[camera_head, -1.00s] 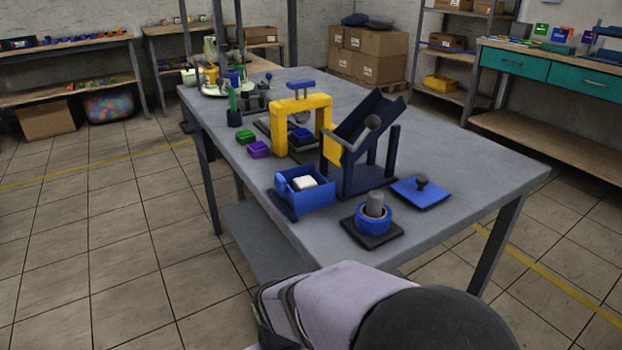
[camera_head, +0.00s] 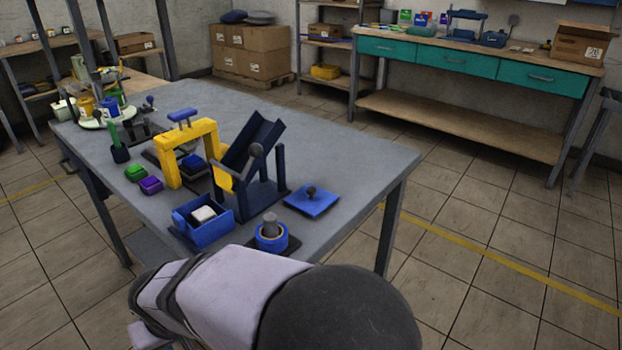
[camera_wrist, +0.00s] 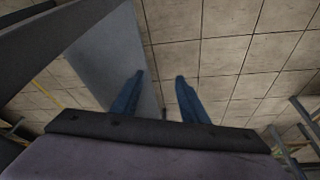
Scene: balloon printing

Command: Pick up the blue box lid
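The blue box lid (camera_head: 318,204) is a flat blue square with a dark round knob. It lies on the grey table (camera_head: 345,150) near its right front edge in the head view. An open blue box (camera_head: 218,232) with a white block (camera_head: 203,214) inside stands to its left. My gripper (camera_wrist: 158,78) shows in the wrist view with two blue fingers spread apart and nothing between them. It points down at the tiled floor beside a grey surface. The lid is not in the wrist view. My arm fills the bottom of the head view, and my fingers are hidden there.
A blue ring with a grey cylinder (camera_head: 270,223) stands just left of the lid. A dark blue tilted chute (camera_head: 252,143) and a yellow frame (camera_head: 170,160) stand behind the box. The table's right rear area is clear. A teal-drawer bench (camera_head: 453,60) stands behind.

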